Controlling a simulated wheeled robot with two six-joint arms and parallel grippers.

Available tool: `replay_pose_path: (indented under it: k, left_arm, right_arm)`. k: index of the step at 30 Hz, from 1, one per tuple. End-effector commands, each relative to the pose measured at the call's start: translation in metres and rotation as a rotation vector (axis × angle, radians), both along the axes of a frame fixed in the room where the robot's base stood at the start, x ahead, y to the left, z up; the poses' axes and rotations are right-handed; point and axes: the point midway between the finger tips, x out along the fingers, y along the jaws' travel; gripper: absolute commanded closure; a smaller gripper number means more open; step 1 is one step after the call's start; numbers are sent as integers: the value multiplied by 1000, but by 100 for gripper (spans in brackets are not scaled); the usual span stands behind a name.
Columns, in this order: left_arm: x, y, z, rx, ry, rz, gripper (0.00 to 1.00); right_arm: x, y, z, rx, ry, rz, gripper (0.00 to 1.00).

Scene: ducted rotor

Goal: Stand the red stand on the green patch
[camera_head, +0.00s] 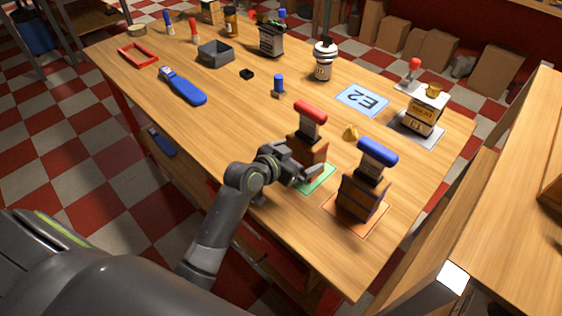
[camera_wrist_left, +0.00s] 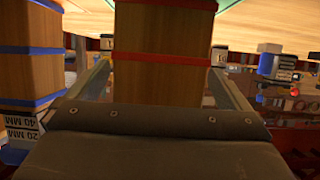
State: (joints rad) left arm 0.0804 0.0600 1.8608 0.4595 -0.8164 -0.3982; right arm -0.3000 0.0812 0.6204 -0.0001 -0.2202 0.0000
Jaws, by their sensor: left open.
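The red stand (camera_head: 311,112), a wooden block with a red top, is upright and appears to stand on the green patch (camera_head: 322,181); its lower front is partly hidden by my gripper. My left gripper (camera_head: 308,174) is open, low at the block's near side. In the left wrist view the red-banded wooden block (camera_wrist_left: 163,75) lies between the two separated fingers (camera_wrist_left: 163,80). A strip of the green patch (camera_wrist_left: 238,9) shows beside the block at the top of that view. My right gripper is not in view.
A blue-topped stand (camera_head: 362,188) on an orange patch is close at the right; its blue-banded block (camera_wrist_left: 30,60) shows left in the wrist view. A yellow piece (camera_head: 351,132) lies behind. A blue-topped peg (camera_head: 278,87) stands further back. The table's left-front area is clear.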

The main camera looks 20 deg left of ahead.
Motion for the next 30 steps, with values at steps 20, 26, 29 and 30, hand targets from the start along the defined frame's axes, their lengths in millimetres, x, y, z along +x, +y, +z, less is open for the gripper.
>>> replay_pose_path:
  k: [20,26,29,30]
  left_arm:
    - [-71,25,31,0,1,-1,0]
    - [-71,26,31,0,1,0,0]
    - [-71,26,31,1,1,0,0]
    - [-71,26,31,1,1,0,0]
  right_arm:
    - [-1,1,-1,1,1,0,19]
    - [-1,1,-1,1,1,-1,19]
    - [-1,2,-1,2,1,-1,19]
    - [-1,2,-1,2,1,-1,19]
